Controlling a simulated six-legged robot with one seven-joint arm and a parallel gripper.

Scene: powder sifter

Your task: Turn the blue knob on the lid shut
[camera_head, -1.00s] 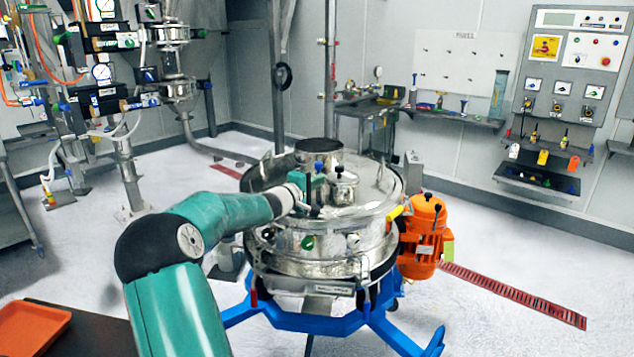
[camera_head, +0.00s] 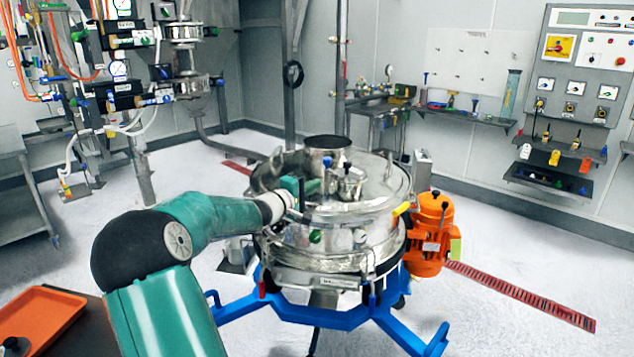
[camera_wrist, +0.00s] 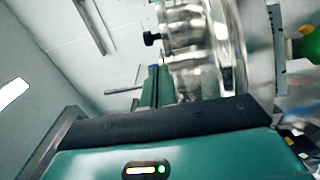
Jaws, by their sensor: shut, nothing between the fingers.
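The round steel sifter (camera_head: 335,235) stands in the middle of the body camera view, its shiny lid (camera_head: 375,195) on top. A small blue part (camera_head: 328,181), which looks like the blue knob, stands on the lid just left of a steel port (camera_head: 350,184) with a black top. My gripper (camera_head: 304,191) is at the lid's left side, left of the blue part and apart from it. It is shut and empty. In the wrist view, my gripper's green body fills the bottom; the blue knob cannot be made out surely there, and a black knob (camera_wrist: 152,38) shows beyond.
A wide open steel inlet (camera_head: 327,148) rises at the lid's back. An orange motor (camera_head: 428,235) and a yellow handle (camera_head: 403,208) are at the sifter's right. A blue stand (camera_head: 325,316) spreads below. An orange tray (camera_head: 42,320) lies at lower left.

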